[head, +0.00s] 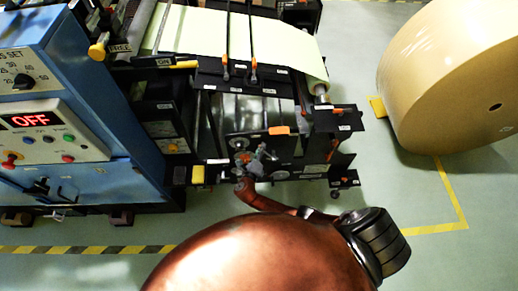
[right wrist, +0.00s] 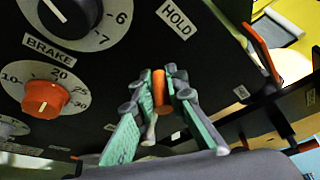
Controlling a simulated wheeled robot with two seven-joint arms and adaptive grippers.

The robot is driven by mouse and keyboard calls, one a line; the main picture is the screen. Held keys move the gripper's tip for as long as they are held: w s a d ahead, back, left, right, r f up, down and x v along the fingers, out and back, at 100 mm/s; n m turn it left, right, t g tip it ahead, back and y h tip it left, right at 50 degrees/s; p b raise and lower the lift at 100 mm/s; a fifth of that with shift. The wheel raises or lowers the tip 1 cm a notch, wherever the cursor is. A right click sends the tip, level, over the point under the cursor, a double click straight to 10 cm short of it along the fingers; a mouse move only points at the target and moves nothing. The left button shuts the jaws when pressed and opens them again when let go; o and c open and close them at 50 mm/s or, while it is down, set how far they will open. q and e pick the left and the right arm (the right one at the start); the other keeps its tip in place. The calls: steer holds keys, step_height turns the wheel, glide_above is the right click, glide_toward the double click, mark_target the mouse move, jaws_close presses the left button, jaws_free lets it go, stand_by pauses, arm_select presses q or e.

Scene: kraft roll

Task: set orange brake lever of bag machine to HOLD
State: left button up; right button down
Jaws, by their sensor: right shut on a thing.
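The orange brake lever (right wrist: 158,88) shows in the right wrist view as a short orange bar between the fingers of my right gripper (right wrist: 160,97). The gripper is shut on it. The HOLD label (right wrist: 178,18) is just above the lever, and the BRAKE label (right wrist: 48,48) is to the left, on the same dark panel. In the head view my right gripper (head: 250,160) is at the front of the bag machine (head: 240,75), and the lever in its grip cannot be made out there. My left gripper is not in view.
An orange knob (right wrist: 44,100) and a larger dial (right wrist: 70,15) sit on the panel beside the lever. A blue control cabinet (head: 100,100) with an OFF display stands at the left. A big kraft roll (head: 450,75) is at the right. Floor at the lower right is clear.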

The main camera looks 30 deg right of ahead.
steer(key=shift+s+d+f, duration=0.15)
steer(key=shift+s+f, duration=0.1)
steer(key=shift+f, duration=0.15)
steer(key=c, duration=2.2)
jaws_free()
steer(key=o, duration=0.3)
steer(key=shift+w+r, duration=0.2)
steer(key=shift+a, duration=0.25)
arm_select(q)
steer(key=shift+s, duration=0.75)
arm_select(e)
steer(key=v, duration=1.1)
steer(key=shift+s+a, duration=0.15)
steer(key=shift+s, duration=0.25)
steer(key=shift+r, duration=0.1)
